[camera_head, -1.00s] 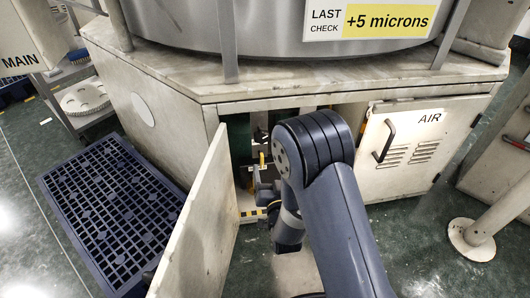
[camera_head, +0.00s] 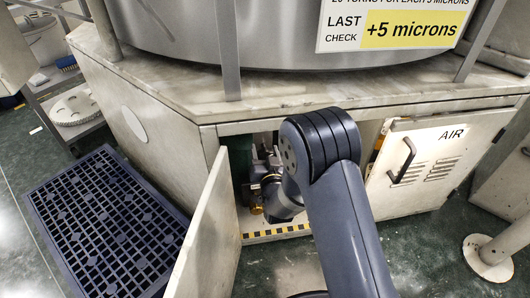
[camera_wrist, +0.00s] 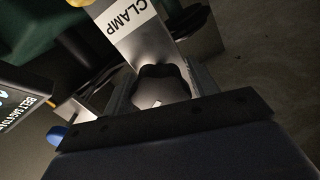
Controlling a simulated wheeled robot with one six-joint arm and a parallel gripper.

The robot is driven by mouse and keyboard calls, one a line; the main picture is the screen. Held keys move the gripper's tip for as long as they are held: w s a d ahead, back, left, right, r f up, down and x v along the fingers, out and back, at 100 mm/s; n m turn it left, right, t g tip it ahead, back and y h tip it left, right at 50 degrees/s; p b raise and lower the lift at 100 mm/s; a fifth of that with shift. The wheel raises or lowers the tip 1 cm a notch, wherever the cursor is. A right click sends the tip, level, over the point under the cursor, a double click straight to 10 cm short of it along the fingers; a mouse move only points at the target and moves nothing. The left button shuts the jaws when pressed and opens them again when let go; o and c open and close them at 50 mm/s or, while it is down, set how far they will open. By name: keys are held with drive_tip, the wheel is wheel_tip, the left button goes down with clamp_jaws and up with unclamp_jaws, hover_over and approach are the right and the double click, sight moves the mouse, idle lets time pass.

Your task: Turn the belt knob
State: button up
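In the wrist view a black lobed knob (camera_wrist: 160,86) sits below a pale plate marked CLAMP (camera_wrist: 128,28). A dark label reading BELT and further words (camera_wrist: 28,112) is at the left edge. Which knob is the belt knob I cannot tell for sure. My gripper (camera_wrist: 160,78) has its fingers on either side of the black knob; whether they touch it is unclear. In the head view my wrist reaches into the open cabinet (camera_head: 278,228) under the machine, and my arm hides most of the inside.
The cabinet's open door (camera_head: 205,235) stands close left of my arm. The AIR door (camera_head: 420,165) with its handle is at the right. A blue grid mat (camera_head: 105,225) lies on the floor at left. A post with a round foot (camera_head: 487,258) stands at right.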

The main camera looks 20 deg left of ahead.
drive_tip(key=c, duration=0.6)
drive_tip(key=n, duration=1.1)
idle(0.3)
drive_tip(key=shift+n, duration=0.3)
drive_tip(key=o, duration=1)
